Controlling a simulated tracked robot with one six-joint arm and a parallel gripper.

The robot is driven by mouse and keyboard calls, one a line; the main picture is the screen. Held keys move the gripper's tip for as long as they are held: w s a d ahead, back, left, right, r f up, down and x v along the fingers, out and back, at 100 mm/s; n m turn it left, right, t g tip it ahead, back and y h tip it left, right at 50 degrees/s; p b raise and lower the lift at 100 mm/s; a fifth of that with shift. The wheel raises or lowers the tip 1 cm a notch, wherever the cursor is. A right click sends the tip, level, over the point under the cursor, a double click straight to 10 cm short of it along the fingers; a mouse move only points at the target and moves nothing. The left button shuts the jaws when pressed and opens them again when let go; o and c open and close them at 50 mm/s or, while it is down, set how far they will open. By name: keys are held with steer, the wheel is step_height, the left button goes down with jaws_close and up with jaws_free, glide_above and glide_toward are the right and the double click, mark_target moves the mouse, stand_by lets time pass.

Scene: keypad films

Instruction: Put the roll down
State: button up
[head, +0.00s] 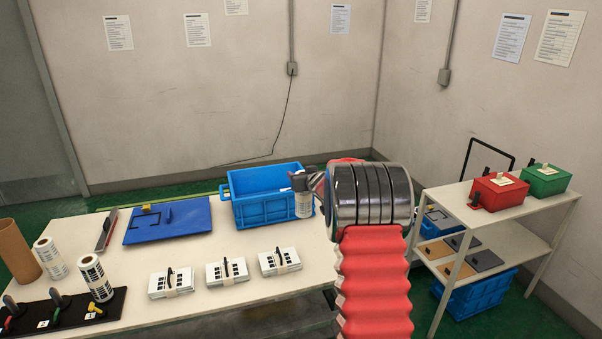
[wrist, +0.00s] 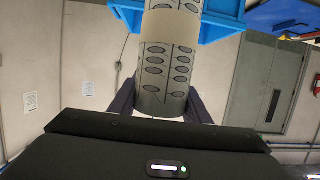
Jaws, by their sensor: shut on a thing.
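My gripper (head: 303,187) is shut on a pale roll (head: 303,206) printed with dark marks. In the wrist view the roll (wrist: 165,85) stands between the dark fingers (wrist: 162,100), with rows of grey ovals and a beige band. In the head view the roll hangs upright at the right end of the blue crate (head: 262,212) and covers part of it. The crate (wrist: 215,25) also shows beyond the roll in the wrist view. I cannot tell whether the roll touches the crate or the table (head: 215,255). My arm hides the table's right end.
Two more printed rolls (head: 51,258) (head: 95,277) and a brown tube (head: 16,250) stand at the left. A blue board (head: 168,222) and several banded white stacks (head: 227,271) lie on the table. A shelf unit (head: 520,205) with red and green boxes stands right.

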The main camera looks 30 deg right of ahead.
steer(key=shift+o, duration=0.2)
steer(key=s+a+f+y, duration=0.1)
steer(key=s+a+f, duration=0.1)
steer(key=a+f, duration=0.3)
steer(key=a, duration=0.4)
steer(key=shift+s+a+f+n, duration=0.2)
steer(key=shift+s+f+n, duration=0.05)
steer(key=shift+f+n, duration=0.05)
steer(key=s+a+f, duration=0.2)
steer(key=s+a, duration=0.1)
steer(key=a, duration=0.6)
steer(key=s+a+f+n+y, duration=0.1)
steer(key=s+a+f, duration=0.2)
steer(key=a, duration=0.6)
steer(key=s+a+f+n+y, duration=0.1)
steer(key=s+a+f, duration=0.2)
steer(key=a, duration=0.6)
steer(key=shift+s+a, duration=0.2)
steer(key=shift+s, duration=0.6)
steer(key=shift+a, duration=0.1)
